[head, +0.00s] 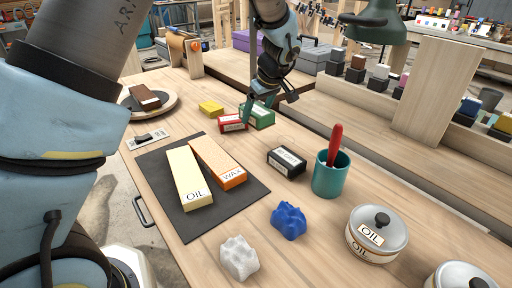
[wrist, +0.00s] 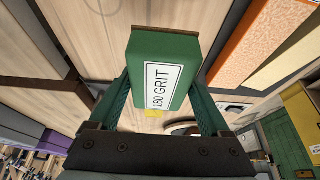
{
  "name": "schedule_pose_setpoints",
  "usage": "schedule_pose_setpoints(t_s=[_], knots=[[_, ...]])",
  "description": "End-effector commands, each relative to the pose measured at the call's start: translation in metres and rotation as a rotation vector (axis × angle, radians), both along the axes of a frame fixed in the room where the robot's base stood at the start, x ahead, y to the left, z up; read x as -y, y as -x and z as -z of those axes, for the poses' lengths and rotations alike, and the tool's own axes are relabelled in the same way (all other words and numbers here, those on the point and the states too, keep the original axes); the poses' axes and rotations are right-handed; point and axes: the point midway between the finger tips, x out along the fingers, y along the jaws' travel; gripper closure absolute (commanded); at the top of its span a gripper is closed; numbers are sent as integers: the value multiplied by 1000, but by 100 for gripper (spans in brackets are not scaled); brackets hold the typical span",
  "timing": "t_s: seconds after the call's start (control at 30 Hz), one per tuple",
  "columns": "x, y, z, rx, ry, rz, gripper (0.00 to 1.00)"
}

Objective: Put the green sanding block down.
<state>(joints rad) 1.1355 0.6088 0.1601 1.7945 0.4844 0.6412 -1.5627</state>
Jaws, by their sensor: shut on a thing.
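The green sanding block (head: 263,117) is in the head view near the middle of the workbench, just behind and to the right of the red block (head: 232,122). My gripper (head: 259,103) comes down onto it from above. In the wrist view the green block (wrist: 168,72), with a white "180 GRIT" label, fills the space between both fingers of my gripper (wrist: 160,88), which is shut on it. The block is at or very close to the bench top; I cannot tell whether it touches the wood.
A yellow block (head: 211,107) lies to the left. A black block (head: 286,161) and a teal cup (head: 330,176) with a red-handled tool stand in front right. A dark mat (head: 155,160) carries the OIL and WAX blocks. Bare wood lies between the red and black blocks.

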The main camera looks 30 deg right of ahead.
Motion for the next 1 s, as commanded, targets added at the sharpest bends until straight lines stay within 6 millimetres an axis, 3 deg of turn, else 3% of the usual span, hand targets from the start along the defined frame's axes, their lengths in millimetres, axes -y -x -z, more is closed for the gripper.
schedule_pose_setpoints(t_s=[0.2,0.6,1.0], knots=[[-2,1,38,-4,-5,0,71],[-2,0,80,-3,-5,-1,71],[-1,0,90,-1,-1,-3,71]])
